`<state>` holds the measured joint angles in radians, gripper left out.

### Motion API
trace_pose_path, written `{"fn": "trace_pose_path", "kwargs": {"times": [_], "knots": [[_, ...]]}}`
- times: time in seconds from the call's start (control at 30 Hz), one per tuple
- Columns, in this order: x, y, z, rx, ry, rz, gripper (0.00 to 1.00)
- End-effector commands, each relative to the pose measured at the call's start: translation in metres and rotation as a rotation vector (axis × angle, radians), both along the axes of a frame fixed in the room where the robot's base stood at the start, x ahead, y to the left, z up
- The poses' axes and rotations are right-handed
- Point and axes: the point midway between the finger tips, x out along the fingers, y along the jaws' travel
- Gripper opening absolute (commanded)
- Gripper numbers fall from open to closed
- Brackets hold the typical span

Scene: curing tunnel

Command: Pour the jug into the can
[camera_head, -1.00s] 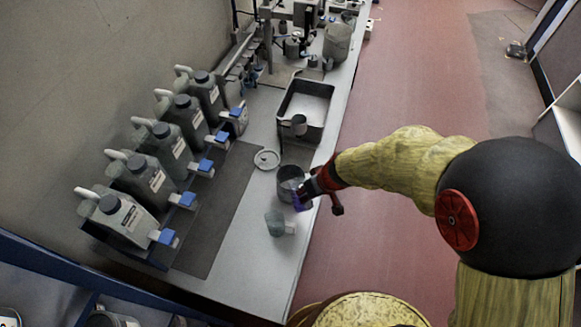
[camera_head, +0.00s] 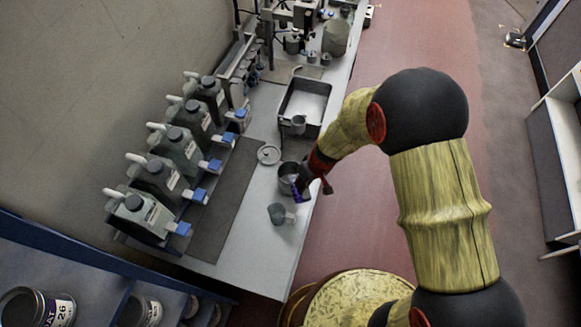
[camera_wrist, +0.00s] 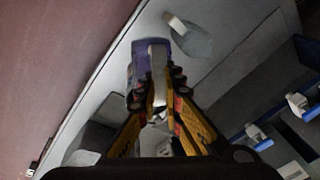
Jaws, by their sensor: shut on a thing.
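A jug with purple contents (camera_head: 296,190) is in my gripper (camera_wrist: 158,95). In the wrist view the jug (camera_wrist: 139,66) shows a see-through purple body, and its pale handle is between my fingers. The grey open can (camera_head: 285,172) stands on the bench, just behind and left of the held jug in the head view. The jug partly covers the can there, and I cannot tell whether they touch. My gripper is shut on the jug. Its exact tilt and the level inside are too small to tell.
A pale clear jug (camera_head: 277,213) stands in front of the can; it also shows in the wrist view (camera_wrist: 188,40). A round lid (camera_head: 269,154) lies behind the can, before a grey basin (camera_head: 318,88). Blue-tapped containers (camera_head: 145,216) line the left.

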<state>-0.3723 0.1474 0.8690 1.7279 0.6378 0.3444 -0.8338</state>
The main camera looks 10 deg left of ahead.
Motion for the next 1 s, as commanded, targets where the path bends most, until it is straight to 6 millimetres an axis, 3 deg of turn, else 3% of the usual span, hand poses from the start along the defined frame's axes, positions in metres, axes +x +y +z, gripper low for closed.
{"fn": "trace_pose_path", "kwargs": {"times": [0.27, 1.0], "knots": [[0.005, 0.003, 0.011, -0.034, 0.058, 0.002, 0.00], [0.012, 0.007, 0.005, -0.071, 0.121, 0.001, 0.00]]}}
